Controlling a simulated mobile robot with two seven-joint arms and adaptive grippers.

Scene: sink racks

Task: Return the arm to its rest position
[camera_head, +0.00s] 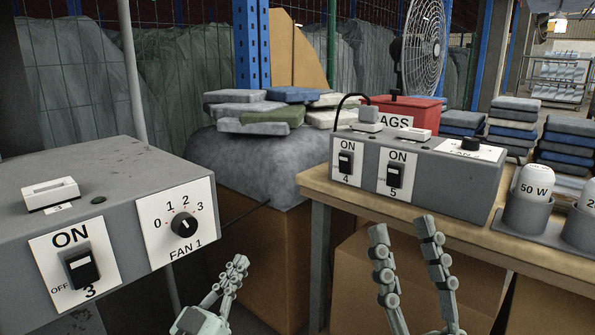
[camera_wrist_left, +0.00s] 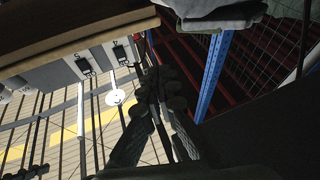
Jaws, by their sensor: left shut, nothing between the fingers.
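My left gripper (camera_head: 239,262) is low in the middle of the head view, in front of a cardboard box below the grey bag. Its fingers are together and hold nothing. In the left wrist view its dark fingers (camera_wrist_left: 158,82) also meet at the tips. My right gripper (camera_head: 403,228) is in front of the wooden bench edge, below the grey switch box. Its two fingers point up and stand well apart, with nothing between them. Most of both arms is out of view.
A grey control box (camera_head: 82,174) with switch 3 and the FAN 1 dial stands close at the left. Another switch box (camera_head: 440,185) is on the wooden bench (camera_head: 425,226). A lamp holder (camera_head: 520,214) carries a 50 W bulb (camera_head: 533,184). Folded cloths (camera_head: 259,121) lie behind.

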